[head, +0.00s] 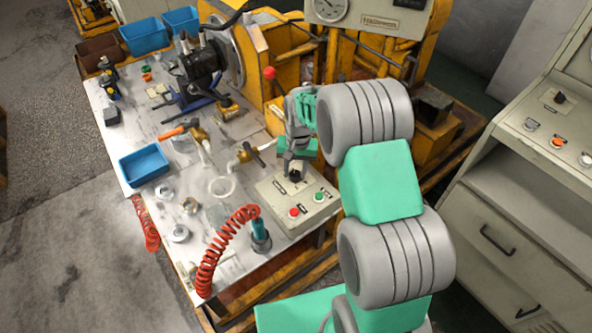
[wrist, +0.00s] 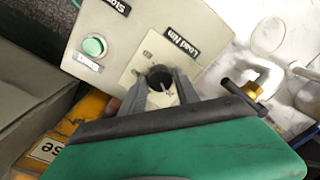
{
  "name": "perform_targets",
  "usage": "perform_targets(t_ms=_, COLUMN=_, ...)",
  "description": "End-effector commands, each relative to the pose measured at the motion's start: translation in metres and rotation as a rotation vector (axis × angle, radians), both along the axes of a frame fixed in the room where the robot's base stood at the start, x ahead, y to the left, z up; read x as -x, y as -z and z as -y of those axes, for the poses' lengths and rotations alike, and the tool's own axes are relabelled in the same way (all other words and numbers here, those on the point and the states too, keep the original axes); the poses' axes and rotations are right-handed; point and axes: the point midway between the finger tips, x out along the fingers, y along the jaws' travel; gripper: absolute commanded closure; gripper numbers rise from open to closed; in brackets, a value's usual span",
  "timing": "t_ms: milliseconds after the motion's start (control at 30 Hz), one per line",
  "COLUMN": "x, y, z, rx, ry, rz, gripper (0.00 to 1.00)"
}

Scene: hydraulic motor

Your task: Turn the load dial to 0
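The load dial (wrist: 160,77) is a black round knob on a pale plate marked "Load Nm", on a beige control box (wrist: 115,40). In the head view the box (head: 284,206) stands at the table's front right edge, with the dark dial (head: 296,175) under my gripper (head: 296,166). In the wrist view my gripper (wrist: 161,80) has one grey finger on each side of the dial, the tips close to it. The fingers stand apart, with a small gap to the knob. The dial's scale is too small to read.
The box also carries a red button (head: 294,212) and a green button (head: 319,196). A red coiled hose (head: 215,255), a brass valve (head: 243,154) and a blue tray (head: 144,166) lie on the table. A beige console (head: 530,160) stands at the right.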

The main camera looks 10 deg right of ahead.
Motion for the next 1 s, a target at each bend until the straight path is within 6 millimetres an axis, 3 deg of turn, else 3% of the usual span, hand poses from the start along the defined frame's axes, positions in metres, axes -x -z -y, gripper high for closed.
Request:
perform_targets(t_ms=433, x=-0.0001, y=-0.0004, z=-0.0004, rx=0.000, ry=-0.001, rz=0.000, gripper=1.00)
perform_targets(t_ms=1000, x=-0.0012, y=0.0006, z=0.0002, rx=0.000, ry=-0.120, rz=0.003, gripper=1.00)
